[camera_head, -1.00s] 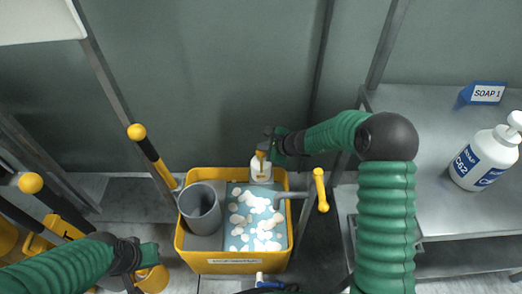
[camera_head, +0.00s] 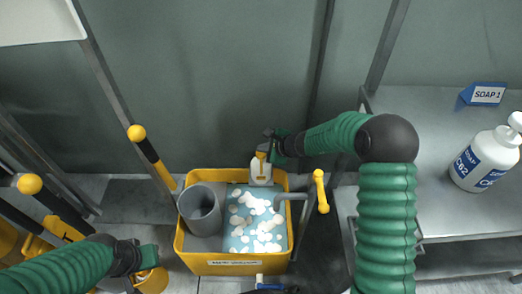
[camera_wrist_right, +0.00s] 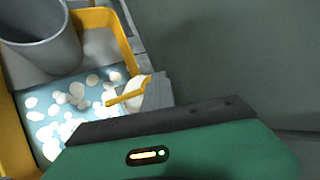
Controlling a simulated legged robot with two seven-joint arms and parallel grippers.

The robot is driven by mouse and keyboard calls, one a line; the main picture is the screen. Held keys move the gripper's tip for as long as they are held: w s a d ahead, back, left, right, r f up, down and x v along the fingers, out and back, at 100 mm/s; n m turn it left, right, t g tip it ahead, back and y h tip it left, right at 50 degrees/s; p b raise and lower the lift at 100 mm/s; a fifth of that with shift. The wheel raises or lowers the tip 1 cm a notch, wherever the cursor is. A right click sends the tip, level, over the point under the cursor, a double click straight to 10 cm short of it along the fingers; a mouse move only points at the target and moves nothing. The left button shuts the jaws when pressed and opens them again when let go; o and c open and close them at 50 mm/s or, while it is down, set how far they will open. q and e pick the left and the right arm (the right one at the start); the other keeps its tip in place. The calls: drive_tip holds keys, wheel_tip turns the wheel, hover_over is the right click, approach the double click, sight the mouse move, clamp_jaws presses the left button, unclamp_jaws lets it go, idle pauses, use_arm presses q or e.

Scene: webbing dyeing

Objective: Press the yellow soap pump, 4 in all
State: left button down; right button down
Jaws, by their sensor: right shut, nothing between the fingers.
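The yellow soap pump (camera_head: 262,152) tops a small white bottle (camera_head: 261,172) at the back edge of the yellow tub (camera_head: 181,238). In the right wrist view the yellow pump spout (camera_wrist_right: 124,95) points left over the tub. My right gripper (camera_head: 268,146) is shut and empty, right at the pump head; whether it touches the pump I cannot tell. My left gripper (camera_head: 146,257) is at the lower left, away from the pump; its fingers are not clear enough to judge.
The tub holds a grey cylinder (camera_head: 199,210) and blue liquid with white foam (camera_head: 250,225). A grey pipe with a yellow handle (camera_head: 320,190) is at its right. A steel table (camera_head: 430,200) at right carries a white SOAP bottle (camera_head: 487,158) and a SOAP 1 sign (camera_head: 487,94).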

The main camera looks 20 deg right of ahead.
drive_tip(key=shift+r+p, duration=0.65)
drive_tip(key=shift+r, duration=0.35)
wheel_tip(320, 180, up, 5)
drive_tip(key=p, duration=0.4)
idle(2.0)
wheel_tip(320, 180, up, 4)
drive_tip(key=p, duration=1)
hover_over(263, 154)
drive_tip(key=p, duration=0.4)
drive_tip(key=shift+w+f, duration=0.1)
drive_tip(key=shift+f, duration=0.05)
